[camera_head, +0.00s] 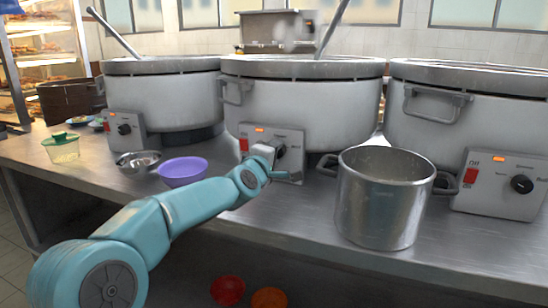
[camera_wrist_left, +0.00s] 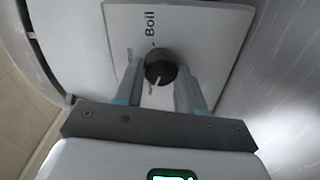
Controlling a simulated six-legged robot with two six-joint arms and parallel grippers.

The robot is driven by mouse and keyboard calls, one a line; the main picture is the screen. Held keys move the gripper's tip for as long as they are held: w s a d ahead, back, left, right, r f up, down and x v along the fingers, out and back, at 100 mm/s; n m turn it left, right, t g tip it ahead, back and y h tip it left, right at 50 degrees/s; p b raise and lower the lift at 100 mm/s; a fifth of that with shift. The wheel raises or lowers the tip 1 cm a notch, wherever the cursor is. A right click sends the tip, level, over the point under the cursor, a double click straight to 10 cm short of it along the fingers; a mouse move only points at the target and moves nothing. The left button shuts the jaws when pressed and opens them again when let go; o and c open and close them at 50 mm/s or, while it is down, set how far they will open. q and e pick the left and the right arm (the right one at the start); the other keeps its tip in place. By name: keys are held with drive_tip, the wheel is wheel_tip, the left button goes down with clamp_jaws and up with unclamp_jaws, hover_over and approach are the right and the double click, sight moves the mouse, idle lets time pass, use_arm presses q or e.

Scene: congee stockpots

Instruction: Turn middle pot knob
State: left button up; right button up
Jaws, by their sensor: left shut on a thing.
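The middle pot (camera_head: 300,100) is a large grey stockpot on the steel counter. Its control panel (camera_head: 290,138) has a lit orange lamp and a red switch. My left gripper (camera_head: 277,150) is at this panel and hides much of it in the head view. In the left wrist view, the black knob (camera_wrist_left: 160,68) with a pale pointer line sits between the two fingers of my left gripper (camera_wrist_left: 160,80). The fingers are shut on the knob. The word "Boil" shows on the panel (camera_wrist_left: 200,30) beside it. My right gripper is not in view.
A left pot (camera_head: 165,95) and a right pot (camera_head: 470,110) flank the middle one. A steel pot (camera_head: 380,205) stands on the counter right of my arm. A purple bowl (camera_head: 183,171) and a metal bowl (camera_head: 138,162) are at left, close to my arm.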

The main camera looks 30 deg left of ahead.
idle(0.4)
use_arm(q)
drive_tip(key=o, duration=1)
drive_tip(key=shift+o, duration=0.2)
drive_tip(key=f+v, duration=0.1)
drive_tip(key=v, duration=1.5)
drive_tip(key=shift+s+r, duration=0.15)
drive_tip(key=shift+r, duration=0.2)
